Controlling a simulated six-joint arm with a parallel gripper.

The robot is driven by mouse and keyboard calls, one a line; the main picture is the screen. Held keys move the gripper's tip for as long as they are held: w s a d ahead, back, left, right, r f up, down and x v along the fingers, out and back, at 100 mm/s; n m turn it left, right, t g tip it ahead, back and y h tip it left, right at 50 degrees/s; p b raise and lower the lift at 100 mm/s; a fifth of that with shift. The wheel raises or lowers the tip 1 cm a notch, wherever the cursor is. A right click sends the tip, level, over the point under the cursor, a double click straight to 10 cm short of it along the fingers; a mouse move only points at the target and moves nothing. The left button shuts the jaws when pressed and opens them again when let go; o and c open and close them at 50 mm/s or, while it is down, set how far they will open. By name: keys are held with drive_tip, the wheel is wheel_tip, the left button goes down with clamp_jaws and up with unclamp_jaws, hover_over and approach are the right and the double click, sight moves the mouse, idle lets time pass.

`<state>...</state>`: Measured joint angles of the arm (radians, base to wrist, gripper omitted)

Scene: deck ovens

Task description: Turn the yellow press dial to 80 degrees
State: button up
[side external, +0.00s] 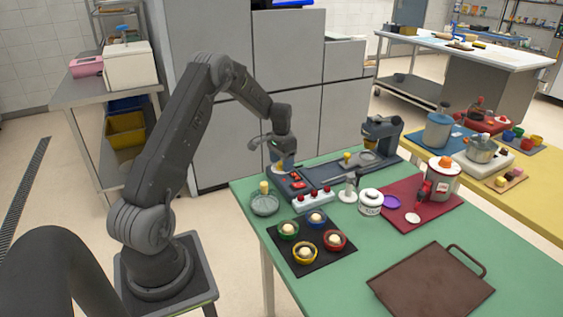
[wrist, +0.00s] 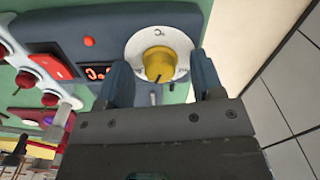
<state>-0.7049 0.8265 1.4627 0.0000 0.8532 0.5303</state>
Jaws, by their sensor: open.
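The yellow press dial (wrist: 158,63) sits on a white round scale plate on the blue-grey press panel (wrist: 70,25). My gripper (wrist: 160,85) has its two fingers apart, one on each side of the dial in the wrist view; I cannot tell whether they touch it. A red-lit display (wrist: 97,73) beside the dial is partly hidden by a finger. In the side view my gripper (side external: 281,165) points down over the near left end of the press (side external: 330,182), and the dial is mostly hidden there.
A white strip with red knobs (side external: 313,200) stands close beside the press. A black mat (side external: 275,252) with several small bowls lies in front. A glass dish (side external: 265,205) is left of the press. A brown tray (side external: 430,285) lies at the front right, with bare green table (side external: 385,242) near it.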

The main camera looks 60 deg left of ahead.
wheel_tip(320, 180, up, 14)
idle(0.4)
drive_tip(key=shift+f, duration=0.15)
